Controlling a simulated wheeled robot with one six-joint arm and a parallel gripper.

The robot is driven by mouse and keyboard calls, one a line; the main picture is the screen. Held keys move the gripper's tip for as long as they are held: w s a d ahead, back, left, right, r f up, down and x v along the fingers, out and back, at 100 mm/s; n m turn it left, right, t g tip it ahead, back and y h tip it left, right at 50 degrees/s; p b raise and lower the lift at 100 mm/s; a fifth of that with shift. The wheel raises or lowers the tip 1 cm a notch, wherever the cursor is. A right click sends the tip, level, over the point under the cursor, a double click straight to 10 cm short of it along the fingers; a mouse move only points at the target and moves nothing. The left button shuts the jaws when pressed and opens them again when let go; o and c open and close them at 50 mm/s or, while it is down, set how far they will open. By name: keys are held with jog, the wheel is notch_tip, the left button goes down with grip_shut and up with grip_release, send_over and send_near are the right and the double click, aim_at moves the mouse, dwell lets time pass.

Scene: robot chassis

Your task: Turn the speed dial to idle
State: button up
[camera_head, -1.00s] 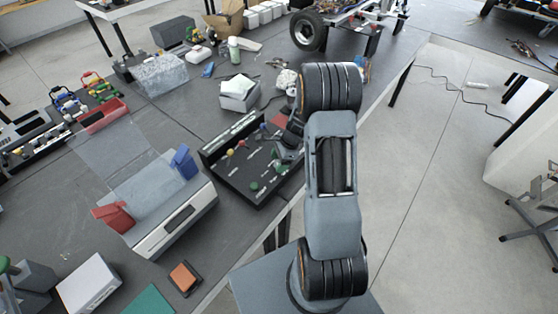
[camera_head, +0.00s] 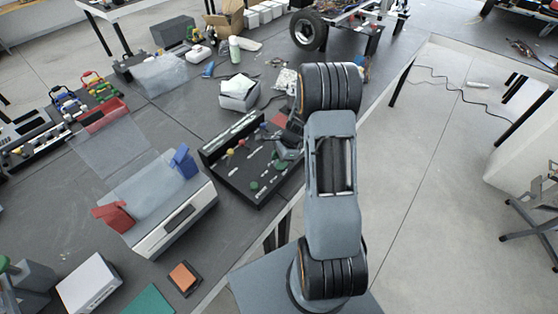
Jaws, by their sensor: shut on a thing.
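A black control panel (camera_head: 232,172) with several coloured knobs and levers stands at the table's front edge, left of my arm. My gripper (camera_head: 280,153) is low over the panel's right part, partly hidden by my own wrist. It is shut on a small control there, which the fingers hide. I cannot read any dial marks or tell which setting the speed dial points to.
A white and grey machine (camera_head: 172,232) with red and blue handles stands left of the panel. A grey box (camera_head: 240,100) is behind it. An orange block (camera_head: 184,276) lies near the front edge. Bare table lies between the machine and the grey box.

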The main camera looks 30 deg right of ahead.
jog(key=n+g, duration=0.1)
jog(key=n, duration=0.2)
jog(key=n+g+b, duration=0.1)
jog(key=n, duration=0.1)
jog(key=shift+w+n, duration=0.15)
jog(key=shift+n, duration=0.25)
jog(key=n+g, duration=0.1)
jog(key=n, duration=0.1)
jog(key=n+g+h+b, duration=0.1)
jog(key=n, duration=0.2)
jog(key=shift+h, duration=0.3)
jog(key=shift+w+n+b, duration=0.1)
jog(key=shift+n+b, duration=0.2)
jog(key=shift+n, duration=0.1)
jog(key=o, duration=0.9)
jog(key=b+v, duration=0.1)
jog(key=v, duration=1.2)
jog(key=shift+w+r, duration=0.1)
jog(key=shift+r, duration=0.25)
